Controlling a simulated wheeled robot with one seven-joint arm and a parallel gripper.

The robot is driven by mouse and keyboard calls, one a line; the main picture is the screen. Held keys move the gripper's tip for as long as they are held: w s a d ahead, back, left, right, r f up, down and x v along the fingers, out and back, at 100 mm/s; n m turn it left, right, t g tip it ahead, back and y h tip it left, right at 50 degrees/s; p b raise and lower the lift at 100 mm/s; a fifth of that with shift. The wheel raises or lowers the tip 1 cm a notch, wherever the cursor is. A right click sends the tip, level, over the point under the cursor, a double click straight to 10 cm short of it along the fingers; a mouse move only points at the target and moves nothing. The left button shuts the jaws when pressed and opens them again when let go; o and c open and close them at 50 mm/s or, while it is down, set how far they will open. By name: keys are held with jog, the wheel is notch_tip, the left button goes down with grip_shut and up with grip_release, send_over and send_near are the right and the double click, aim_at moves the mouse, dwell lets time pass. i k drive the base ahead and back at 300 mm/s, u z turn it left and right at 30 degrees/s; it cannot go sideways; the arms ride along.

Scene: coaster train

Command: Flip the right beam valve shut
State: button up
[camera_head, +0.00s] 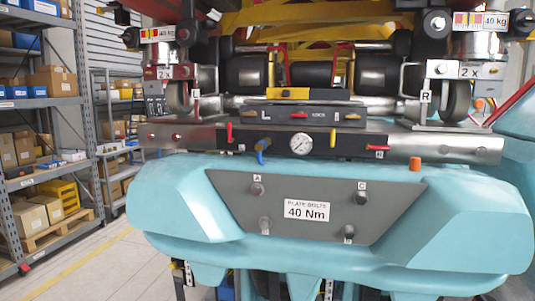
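A steel beam (452,148) runs across the front of the coaster train, above the turquoise body. At the right part of its dark middle section is a small valve with a red handle (377,148), which lies about level; a small white label sits just under it. At the left part of that section another red handle (229,132) stands upright. A round pressure gauge (301,142) sits between them, with a blue lever (261,150) to its left. My gripper is not in view.
A panel (318,116) with several small red levers lies above the beam. An orange cap (415,163) stands at the beam's lower right. A grey plate (240,190) with bolts sits below. Loaded shelves (45,101) and open floor (104,262) are at left.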

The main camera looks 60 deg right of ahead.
aim_at(368, 146)
jog(key=u, duration=0.3)
jog(key=k, duration=0.8)
jog(key=z, duration=1.1)
